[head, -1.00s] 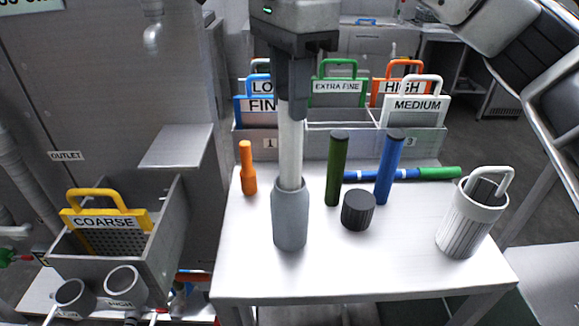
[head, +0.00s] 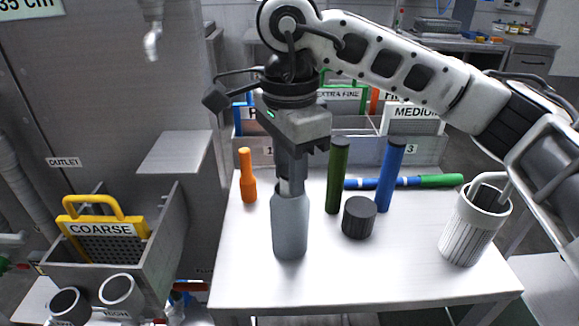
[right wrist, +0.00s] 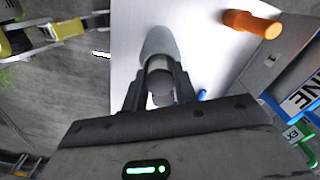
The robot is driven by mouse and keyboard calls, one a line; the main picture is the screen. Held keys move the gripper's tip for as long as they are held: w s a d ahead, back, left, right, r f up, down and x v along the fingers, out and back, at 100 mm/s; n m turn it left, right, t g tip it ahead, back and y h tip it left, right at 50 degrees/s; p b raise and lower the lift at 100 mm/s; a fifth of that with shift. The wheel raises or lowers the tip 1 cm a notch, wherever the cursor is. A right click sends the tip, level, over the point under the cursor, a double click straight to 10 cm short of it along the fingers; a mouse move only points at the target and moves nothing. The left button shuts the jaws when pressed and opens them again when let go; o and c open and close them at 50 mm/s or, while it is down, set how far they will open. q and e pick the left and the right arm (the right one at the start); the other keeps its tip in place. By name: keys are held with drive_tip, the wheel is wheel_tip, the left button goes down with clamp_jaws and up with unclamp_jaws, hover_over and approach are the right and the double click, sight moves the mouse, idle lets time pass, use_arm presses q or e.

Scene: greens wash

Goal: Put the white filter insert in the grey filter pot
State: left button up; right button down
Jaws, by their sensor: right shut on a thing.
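The grey filter pot (head: 290,232) stands upright on the white table, left of the middle in the head view. My right gripper (head: 291,186) points down right over its mouth, with the fingertips at the rim. It is shut on the white filter insert, whose top end (right wrist: 159,66) shows between the fingers in the right wrist view. In the head view the insert's long body is no longer visible above the pot; it appears to be down inside, mostly hidden by pot and fingers. My left gripper is in neither current view.
A green cylinder (head: 338,180), a dark knob-like cylinder (head: 359,218) and a blue cylinder (head: 390,178) stand close on the right. A ribbed white container (head: 467,232) is at the right edge.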

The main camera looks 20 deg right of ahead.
drive_tip(key=shift+f, duration=0.2)
drive_tip(key=c, duration=1.1)
unclamp_jaws()
drive_tip(key=shift+r, duration=0.45)
use_arm(q)
drive_tip(key=shift+a+r+p, duration=0.1)
drive_tip(key=shift+r+p, duration=0.2)
drive_tip(key=shift+p, duration=0.45)
use_arm(e)
wheel_tip(320, 180, up, 12)
drive_tip(key=shift+f, duration=0.2)
